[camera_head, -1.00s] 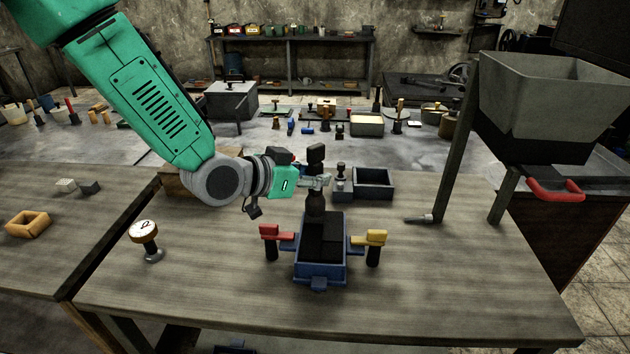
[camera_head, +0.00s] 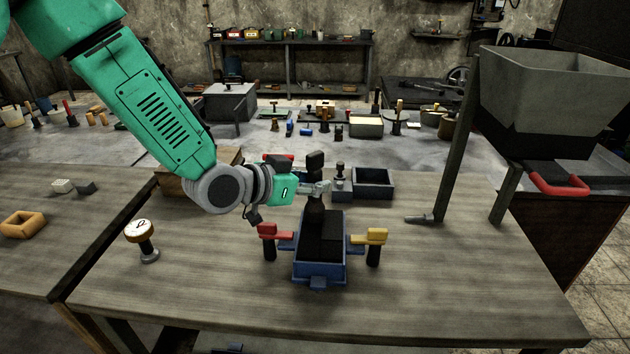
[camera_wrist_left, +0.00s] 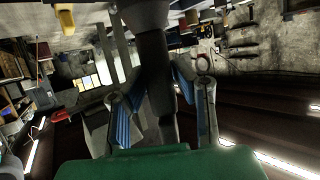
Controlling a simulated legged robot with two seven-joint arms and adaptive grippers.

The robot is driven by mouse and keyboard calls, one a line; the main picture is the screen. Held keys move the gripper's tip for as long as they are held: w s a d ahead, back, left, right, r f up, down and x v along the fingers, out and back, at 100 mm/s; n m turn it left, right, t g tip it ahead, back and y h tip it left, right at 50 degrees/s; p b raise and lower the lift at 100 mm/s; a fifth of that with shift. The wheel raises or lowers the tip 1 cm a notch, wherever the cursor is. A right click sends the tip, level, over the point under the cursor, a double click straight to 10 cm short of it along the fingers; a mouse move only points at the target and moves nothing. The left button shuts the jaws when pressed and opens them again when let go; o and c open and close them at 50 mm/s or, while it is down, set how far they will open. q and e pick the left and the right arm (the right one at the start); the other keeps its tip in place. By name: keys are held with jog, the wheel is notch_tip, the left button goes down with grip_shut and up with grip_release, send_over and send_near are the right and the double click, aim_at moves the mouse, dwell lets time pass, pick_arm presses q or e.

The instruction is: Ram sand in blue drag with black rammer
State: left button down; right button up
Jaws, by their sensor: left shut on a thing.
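My left gripper (camera_head: 318,187) comes in from the left and is shut on the black rammer (camera_head: 316,162), which it holds upright. The rammer's lower end (camera_head: 315,213) is at the back part of the blue drag (camera_head: 320,280), over dark sand (camera_head: 320,250); I cannot tell whether it presses into the sand. The drag stands on the wooden table with a red handle on its left and a yellow one on its right. In the left wrist view, the gripper's blue-padded fingers (camera_wrist_left: 158,105) stand on both sides of the dark rammer handle (camera_wrist_left: 155,75). My right gripper is out of view.
A round-topped tool (camera_head: 145,240) stands on the table at left. A dark open box (camera_head: 373,183) sits behind the drag. A large grey hopper (camera_head: 550,95) with a red handle (camera_head: 558,185) stands at right. The table's front is clear.

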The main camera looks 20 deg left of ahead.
pick_arm(q)
jog(key=shift+f, duration=0.15)
jog(key=shift+s, duration=0.1)
jog(key=shift+r+p, duration=0.4)
jog(key=shift+r, duration=0.1)
notch_tip(320, 180, up, 2)
jog(key=shift+p, duration=0.8)
jog(key=shift+r, duration=0.1)
